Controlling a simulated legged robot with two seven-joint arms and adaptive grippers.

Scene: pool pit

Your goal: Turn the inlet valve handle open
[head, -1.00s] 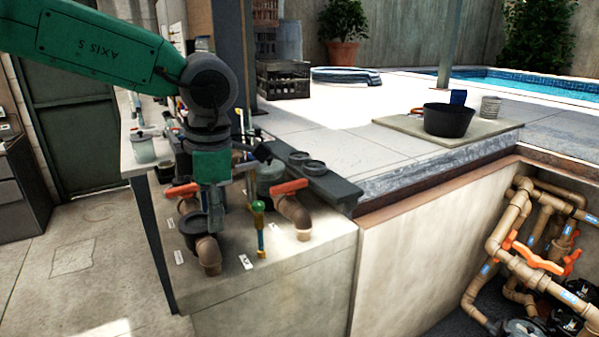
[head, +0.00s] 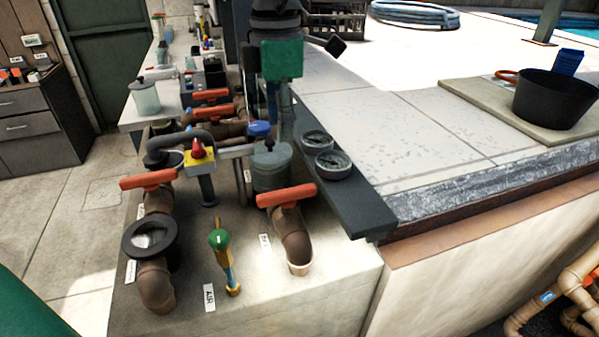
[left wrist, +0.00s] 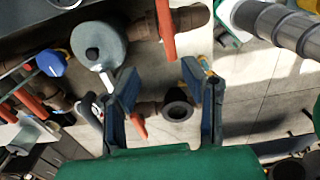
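Several brown pipes with orange-red valve handles stand on the concrete ledge. One handle (head: 148,180) lies across the front left pipe, another (head: 286,195) across the front right pipe, and more (head: 212,94) sit behind. I cannot read which label marks the inlet valve. My left gripper (head: 268,105) hangs pointing down beyond the front pipes, near the grey canister (head: 271,168), partly hidden in the head view. In the left wrist view its two fingers (left wrist: 160,72) are spread and empty, with an orange handle (left wrist: 166,28) above the gap. My right gripper is out of view.
Two round gauges (head: 333,164) sit on a dark beam right of the pipes. A green-topped valve (head: 219,240) stands between the front pipes. A black tub (head: 553,103) rests on a slab at right. The paving (head: 400,95) between is clear.

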